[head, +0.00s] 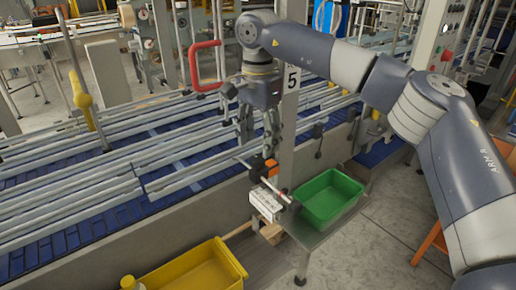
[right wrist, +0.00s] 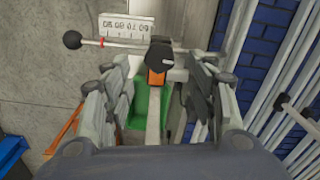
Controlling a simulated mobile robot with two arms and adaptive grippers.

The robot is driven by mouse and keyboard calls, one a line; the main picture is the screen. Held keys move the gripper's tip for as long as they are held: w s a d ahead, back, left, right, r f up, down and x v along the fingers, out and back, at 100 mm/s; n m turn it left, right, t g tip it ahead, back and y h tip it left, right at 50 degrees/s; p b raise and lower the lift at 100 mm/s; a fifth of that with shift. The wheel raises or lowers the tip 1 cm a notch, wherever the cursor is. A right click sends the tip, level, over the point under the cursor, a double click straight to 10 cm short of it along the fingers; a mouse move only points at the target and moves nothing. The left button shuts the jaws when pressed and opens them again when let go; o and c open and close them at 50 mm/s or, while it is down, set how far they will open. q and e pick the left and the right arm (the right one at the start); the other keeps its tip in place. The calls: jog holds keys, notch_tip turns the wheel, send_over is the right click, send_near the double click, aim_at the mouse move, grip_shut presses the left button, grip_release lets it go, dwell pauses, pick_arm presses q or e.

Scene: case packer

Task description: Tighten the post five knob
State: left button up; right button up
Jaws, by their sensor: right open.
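The post five (head: 284,130) carries a white plate with a black 5 (head: 291,79). Low in front of it is a clamp with a black knob (right wrist: 160,57) and an orange part (right wrist: 156,77); the orange part also shows in the head view (head: 270,165). A white scale block (head: 265,204) and a rod with a black ball end (right wrist: 72,40) sit by the clamp. My right gripper (head: 259,144) points down just above the clamp, open. In the right wrist view its fingers stand on either side of the knob, apart from it. My left gripper is out of view.
A green bin (head: 327,207) stands on a small metal table right of the clamp. A yellow bin (head: 200,272) is at the front. Conveyor rails (head: 90,195) run along the left. A red handle (head: 194,66) rises beside my right wrist.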

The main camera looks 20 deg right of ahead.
aim_at(258, 158)
jog(key=shift+f+p, duration=0.65)
jog(key=shift+f, duration=1.55)
jog(key=shift+c, duration=0.4)
jog(key=c, duration=1)
